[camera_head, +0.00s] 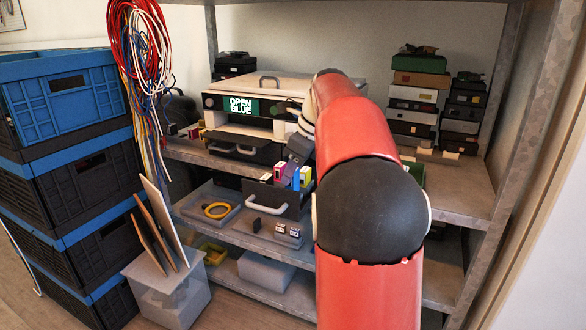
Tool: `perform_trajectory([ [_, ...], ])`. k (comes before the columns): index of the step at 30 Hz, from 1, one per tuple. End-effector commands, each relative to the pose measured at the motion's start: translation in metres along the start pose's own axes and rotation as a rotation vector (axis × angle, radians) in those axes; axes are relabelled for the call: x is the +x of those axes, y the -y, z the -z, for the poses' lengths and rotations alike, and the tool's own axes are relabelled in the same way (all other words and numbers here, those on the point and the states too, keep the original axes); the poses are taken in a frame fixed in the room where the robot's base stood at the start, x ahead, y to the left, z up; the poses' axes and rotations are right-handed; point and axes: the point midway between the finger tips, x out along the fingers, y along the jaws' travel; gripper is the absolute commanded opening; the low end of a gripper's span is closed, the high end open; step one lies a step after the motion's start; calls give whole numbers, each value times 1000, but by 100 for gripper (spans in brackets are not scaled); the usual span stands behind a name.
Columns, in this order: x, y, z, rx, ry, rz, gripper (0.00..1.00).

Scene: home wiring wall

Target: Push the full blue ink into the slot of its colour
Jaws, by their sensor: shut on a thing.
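The printer (286,83) stands on the shelf, and its screen (241,106) reads "OPEN BLUE". My gripper (293,174) points down in front of the printer, partly hidden by my arm. It is shut, with a narrow blue piece, which looks like the blue ink (296,180), at its fingertips. A magenta cartridge (279,170) is just left of the fingers and a yellow one (305,176) just right. Whether the blue ink is full, and its slot, cannot be made out.
Stacked boxes (413,100) stand right of the printer. Blue-rimmed crates (62,100) and hanging cables (143,40) are at left.

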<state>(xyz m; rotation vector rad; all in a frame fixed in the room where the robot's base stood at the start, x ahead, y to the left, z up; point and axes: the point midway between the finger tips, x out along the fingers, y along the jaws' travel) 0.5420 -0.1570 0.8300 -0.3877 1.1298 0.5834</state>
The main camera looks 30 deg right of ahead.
Motion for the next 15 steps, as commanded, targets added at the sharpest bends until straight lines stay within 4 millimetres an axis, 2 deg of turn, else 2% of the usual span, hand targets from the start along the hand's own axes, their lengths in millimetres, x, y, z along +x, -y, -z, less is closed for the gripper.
perform_trajectory([
  [15, 6, 0, 2, 0, 1, 1, 10],
])
